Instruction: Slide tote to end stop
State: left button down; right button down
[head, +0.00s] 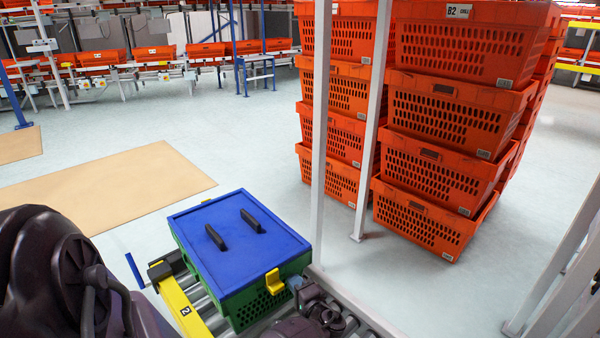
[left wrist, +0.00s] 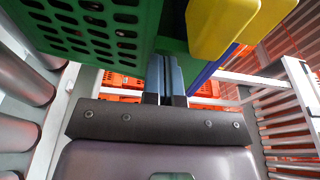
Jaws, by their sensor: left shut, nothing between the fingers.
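A green tote (head: 240,299) with a blue lid (head: 237,238) and two black handles sits on a roller conveyor. A yellow latch (head: 274,281) is on its near right side; it also shows large in the left wrist view (left wrist: 218,28). A yellow bar (head: 181,306) marked 2 lies left of the tote, with bare rollers showing between them. I cannot tell whether this bar is the end stop. My left gripper (head: 297,284) is at the tote's right side, close to the latch. Its fingers (left wrist: 164,78) are together and empty, beside the green perforated wall (left wrist: 90,25). My right gripper is out of view.
A pale post (head: 321,140) rises just behind the tote's right corner, and another (head: 372,120) stands behind it. Tall stacks of orange totes (head: 440,170) stand behind the posts. Tan mats (head: 120,182) lie on open floor.

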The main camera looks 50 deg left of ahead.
pick_arm(q)
jog(key=shift+s+a+f, duration=0.1)
jog(key=shift+s+a, duration=0.75)
jog(key=shift+a, duration=0.1)
jog(key=shift+s+a, duration=0.1)
